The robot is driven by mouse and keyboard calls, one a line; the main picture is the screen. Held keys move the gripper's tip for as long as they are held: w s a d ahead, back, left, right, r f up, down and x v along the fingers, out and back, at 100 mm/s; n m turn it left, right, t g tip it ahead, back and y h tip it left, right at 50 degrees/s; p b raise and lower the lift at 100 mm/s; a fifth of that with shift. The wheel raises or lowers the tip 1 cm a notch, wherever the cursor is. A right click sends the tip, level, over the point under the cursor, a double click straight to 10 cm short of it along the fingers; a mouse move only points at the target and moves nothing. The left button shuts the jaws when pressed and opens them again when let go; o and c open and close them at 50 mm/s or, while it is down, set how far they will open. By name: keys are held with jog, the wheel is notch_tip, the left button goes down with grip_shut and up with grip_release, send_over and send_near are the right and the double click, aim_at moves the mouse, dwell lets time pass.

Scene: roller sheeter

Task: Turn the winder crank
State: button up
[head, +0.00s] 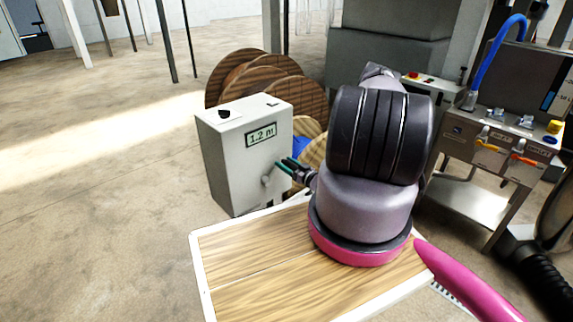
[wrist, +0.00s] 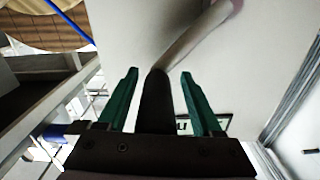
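The winder (head: 236,165) is a pale grey box whose display (head: 261,134) reads 1.2 m. Its crank (head: 267,181) shows as a small grey part low on its front face, partly hidden by my gripper (head: 284,165). In the wrist view, a pale grey crank arm (wrist: 196,36) runs from the upper right down to a dark handle (wrist: 156,103). My gripper's green fingers (wrist: 158,75) are open, one on each side of the handle, with a visible gap on both sides. Part of the display (wrist: 212,124) shows upside down behind the right finger.
A wooden-topped table (head: 250,285) with a white rim stands in front of the winder. Wooden reels (head: 300,95) stand behind it. A metal bench (head: 500,150) with coloured handles and a blue hose (head: 480,60) is at the right. The floor (head: 90,220) to the left is clear.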

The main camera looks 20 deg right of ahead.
jog(key=v, duration=1)
jog(key=shift+s, duration=0.4)
jog(key=shift+d, duration=0.15)
